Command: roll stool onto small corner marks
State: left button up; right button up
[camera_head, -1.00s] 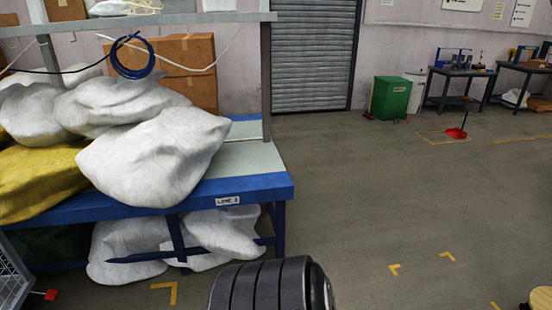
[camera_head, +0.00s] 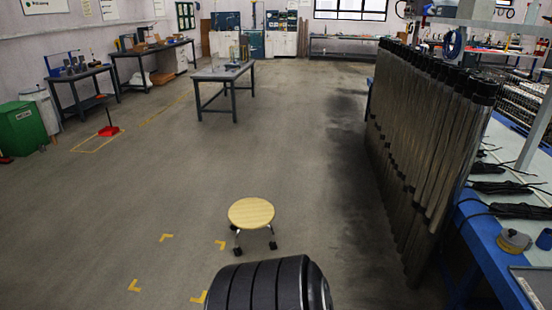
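A small stool with a round wooden seat (camera_head: 251,213) stands upright on dark castors in the lower middle of the head view. Small yellow corner marks lie on the floor to its left: a far left one (camera_head: 166,237), a far right one (camera_head: 220,244), a near left one (camera_head: 134,286) and a near right one (camera_head: 199,297). The stool is outside the marked square, to the right of the far right mark and close to it. A dark ribbed part of my own arm shows at the bottom middle. Neither gripper is in view.
A row of upright dark tubes (camera_head: 430,140) stands on the right beside a blue-edged bench (camera_head: 500,265). A grey table (camera_head: 222,75) stands farther back. A green bin (camera_head: 22,128) and a red dustpan (camera_head: 108,130) are on the left. The middle floor is clear.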

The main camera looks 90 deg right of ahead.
aim_at(250, 213)
jog(key=z, duration=2.6)
jog(key=i+l, duration=0.15)
jog(key=i, duration=0.2)
jog(key=i+l+u, duration=0.1)
jog(key=i+l, duration=0.1)
jog(key=i, duration=0.1)
